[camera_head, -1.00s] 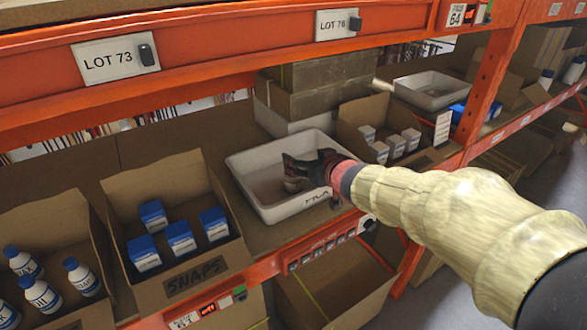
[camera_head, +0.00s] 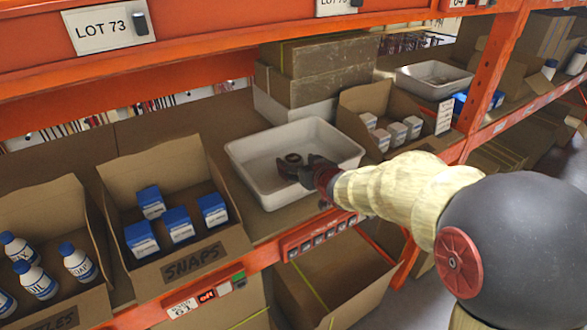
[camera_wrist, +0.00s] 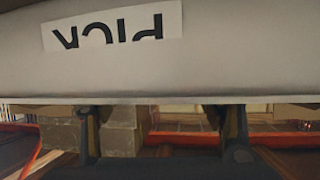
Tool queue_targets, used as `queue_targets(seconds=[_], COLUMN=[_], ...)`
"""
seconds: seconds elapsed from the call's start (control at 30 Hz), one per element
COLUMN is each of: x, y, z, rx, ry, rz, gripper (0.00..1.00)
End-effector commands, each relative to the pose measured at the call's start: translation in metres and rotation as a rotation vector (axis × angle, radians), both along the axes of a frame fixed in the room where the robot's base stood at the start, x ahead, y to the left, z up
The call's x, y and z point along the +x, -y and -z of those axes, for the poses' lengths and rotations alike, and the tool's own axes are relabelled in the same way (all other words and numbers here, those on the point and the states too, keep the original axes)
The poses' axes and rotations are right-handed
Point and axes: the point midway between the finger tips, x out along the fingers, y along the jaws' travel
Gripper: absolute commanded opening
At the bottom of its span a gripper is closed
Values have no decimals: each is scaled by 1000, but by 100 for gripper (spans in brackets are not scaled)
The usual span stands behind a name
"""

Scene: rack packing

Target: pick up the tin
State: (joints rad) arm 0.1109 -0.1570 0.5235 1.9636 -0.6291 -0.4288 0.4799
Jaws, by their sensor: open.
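My gripper (camera_head: 296,168) is over the white tray (camera_head: 250,150), low at its front right part, with its dark fingers apart. A small dark round shape (camera_head: 293,158) shows at the fingertips in the head view. I cannot tell whether it is the tin or part of the gripper. In the wrist view my gripper (camera_wrist: 160,135) shows as two dark fingers spread wide, with nothing held between them. The pale tray wall (camera_wrist: 200,75) with an upside-down PICK label fills the upper half there. No tin can be made out clearly.
A carton marked SNAPS (camera_head: 195,265) with blue-and-white boxes stands left of the tray. Another carton (camera_head: 375,102) of small boxes stands at its right. Stacked brown boxes (camera_head: 325,75) are behind. An orange shelf beam (camera_head: 200,45) runs above.

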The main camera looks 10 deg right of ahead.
Motion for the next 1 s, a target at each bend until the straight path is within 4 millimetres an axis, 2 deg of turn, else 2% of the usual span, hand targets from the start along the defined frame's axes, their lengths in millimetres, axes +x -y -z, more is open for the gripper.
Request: queue_targets(seconds=[0.1, 0.2, 0.47, 1.0], x=[16, 24, 26, 26], y=[-3, -4, -4, -4], z=[8, 11, 11, 11], rx=[0, 1, 1, 0], ry=[-3, -1, 0, -1], rz=[0, 0, 0, 0], gripper=[69, 69, 69, 40])
